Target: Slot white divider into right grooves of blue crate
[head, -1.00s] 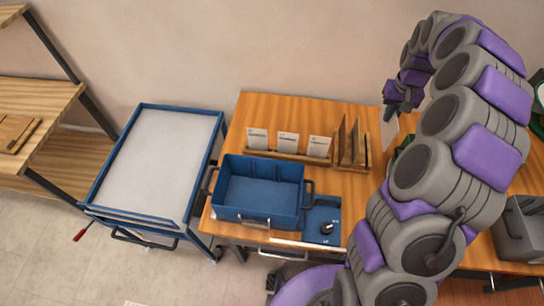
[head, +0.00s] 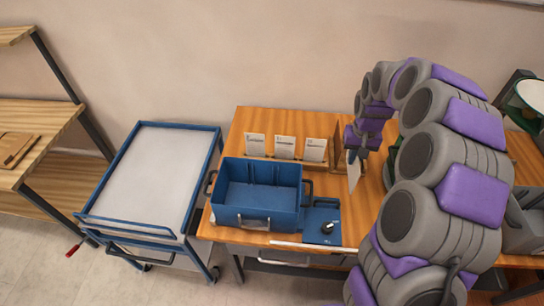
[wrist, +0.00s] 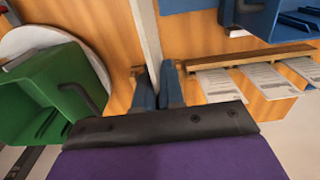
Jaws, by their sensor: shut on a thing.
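The blue crate (head: 256,214) stands on the wooden table, its open top facing up, with ribs on its far inner wall. A corner of the crate shows in the wrist view (wrist: 262,24). The white divider (head: 354,172) is a thin panel hanging upright from my gripper (head: 359,150), to the right of the crate and apart from it. In the wrist view my gripper (wrist: 158,72) is shut on the white divider (wrist: 148,30), which is seen edge-on between the fingers. The right grooves cannot be made out clearly.
A wooden rack with white cards (head: 284,147) stands behind the crate. A blue plate with a black knob (head: 326,228) lies right of the crate. A green bin (wrist: 55,95) is near my gripper. A blue-framed cart (head: 150,180) stands left of the table.

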